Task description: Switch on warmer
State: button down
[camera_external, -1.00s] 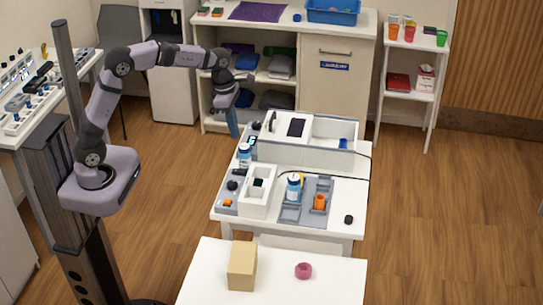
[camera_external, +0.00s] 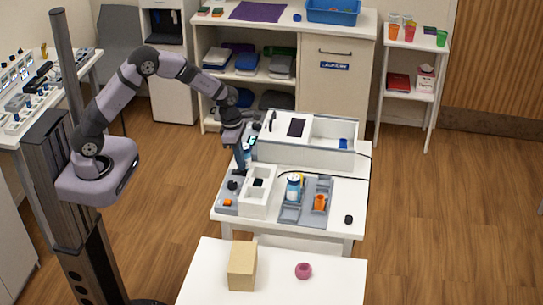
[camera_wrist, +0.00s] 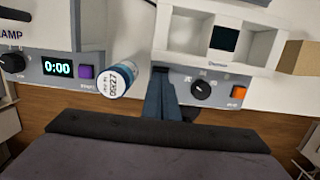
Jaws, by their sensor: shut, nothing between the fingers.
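The warmer is a white box with square wells (camera_external: 257,190) at the left of the middle table. The wrist view shows the warmer's grey front panel (camera_wrist: 218,88), with a black knob (camera_wrist: 201,90) and an orange button (camera_wrist: 238,91). The orange button also shows in the external view (camera_external: 227,202). My gripper (camera_external: 240,158) is shut and empty, with its fingers pointing down near the table's left edge. In the wrist view the blue fingers (camera_wrist: 160,100) are left of the knob, apart from it. The knob's marks are too small to read.
A bottle (camera_wrist: 117,80) stands close left of my fingers, partly hidden in the external view. Left of it is another device with a 0:00 display (camera_wrist: 58,68) and purple button (camera_wrist: 86,72). A second bottle (camera_external: 294,187) and grey tray (camera_external: 290,214) stand right of the warmer.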

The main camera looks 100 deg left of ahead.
jog(key=shift+f, duration=0.35)
